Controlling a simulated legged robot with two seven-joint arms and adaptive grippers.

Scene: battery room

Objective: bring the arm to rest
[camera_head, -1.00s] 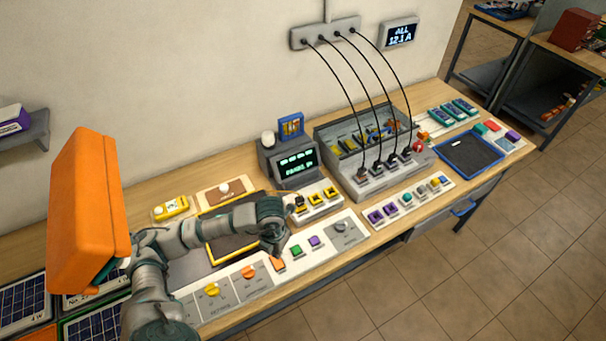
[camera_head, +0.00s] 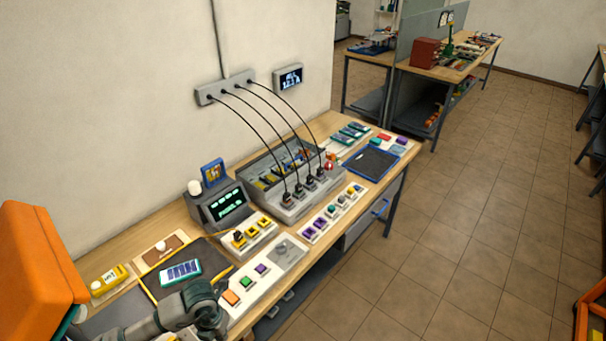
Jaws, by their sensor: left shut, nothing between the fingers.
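My left arm comes in from the bottom left, low over the near part of the workbench (camera_head: 128,222). Its gripper (camera_head: 212,322) is shut and empty, near the bottom edge, left of the white strip with orange, green and purple blocks. The fingertips are partly hidden by the wrist. The arm covers part of the bench below it. My right gripper is not in view.
A dark yellow-edged mat (camera_head: 213,262) holds a small blue-celled panel (camera_head: 181,272). A display unit (camera_head: 219,206) and a grey charger box (camera_head: 290,205) with several cables stand behind. Open tiled floor (camera_head: 460,240) lies to the right.

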